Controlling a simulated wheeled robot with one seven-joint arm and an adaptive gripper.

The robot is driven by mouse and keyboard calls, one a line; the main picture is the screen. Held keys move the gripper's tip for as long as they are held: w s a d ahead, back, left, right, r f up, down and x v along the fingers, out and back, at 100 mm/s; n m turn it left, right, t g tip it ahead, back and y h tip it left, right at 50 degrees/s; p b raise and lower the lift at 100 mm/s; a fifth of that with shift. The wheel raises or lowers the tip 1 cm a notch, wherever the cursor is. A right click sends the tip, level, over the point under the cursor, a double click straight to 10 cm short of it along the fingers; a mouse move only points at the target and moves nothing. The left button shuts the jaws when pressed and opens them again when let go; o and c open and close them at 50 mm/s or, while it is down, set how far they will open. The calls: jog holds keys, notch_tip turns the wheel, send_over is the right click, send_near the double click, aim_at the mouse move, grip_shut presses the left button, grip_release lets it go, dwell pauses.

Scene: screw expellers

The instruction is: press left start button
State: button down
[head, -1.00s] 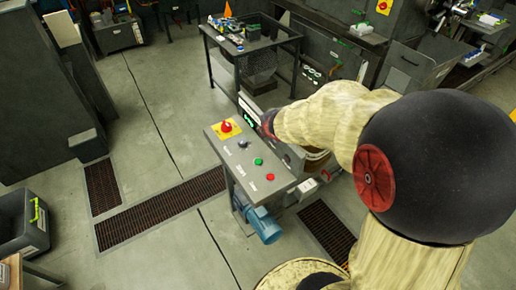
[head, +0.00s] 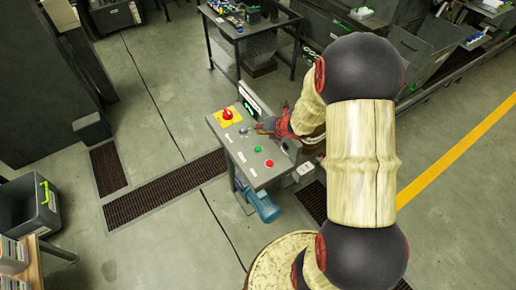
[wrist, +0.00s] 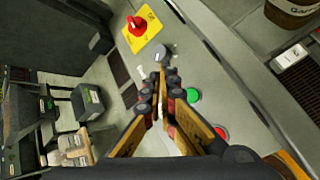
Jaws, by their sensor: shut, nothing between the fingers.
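A sloped grey control panel (head: 262,176) carries a green button (head: 258,149), which I take as the start button; its label is too small to read. In the wrist view the green button (wrist: 193,95) shows just right of the fingers. A red button (head: 269,163) sits below it. A dark knob (wrist: 166,54) and a red mushroom button (head: 227,114) on a yellow plate lie farther up the panel. My gripper (wrist: 160,75) is shut and empty, its tips close to the knob in the picture. In the head view my gripper (head: 262,128) is over the panel's right edge. I cannot tell whether it touches anything.
A blue motor (head: 262,206) sits beneath the panel. A dark table (head: 247,30) with parts stands behind. A grey crate (head: 36,213) is at the left. Floor grates (head: 150,197) run left of the panel, with open concrete around them.

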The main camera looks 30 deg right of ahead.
jog(key=b, duration=0.5)
send_over(260, 148)
notch_tip(260, 148, down, 7)
jog(key=shift+w, duration=0.15)
jog(key=shift+f+b, duration=0.8)
jog(key=shift+b, duration=0.2)
jog(key=shift+f, duration=0.1)
jog(key=shift+f+b, duration=0.3)
jog(key=shift+b, duration=0.2)
jog(key=shift+f+b, duration=0.45)
jog(key=shift+b, duration=0.1)
dwell(0.8)
jog(key=shift+r, duration=0.15)
jog(key=shift+r+p, duration=0.6)
jog(key=shift+r, duration=0.15)
jog(key=shift+r+p, duration=1.85)
jog(key=shift+r, duration=0.6)
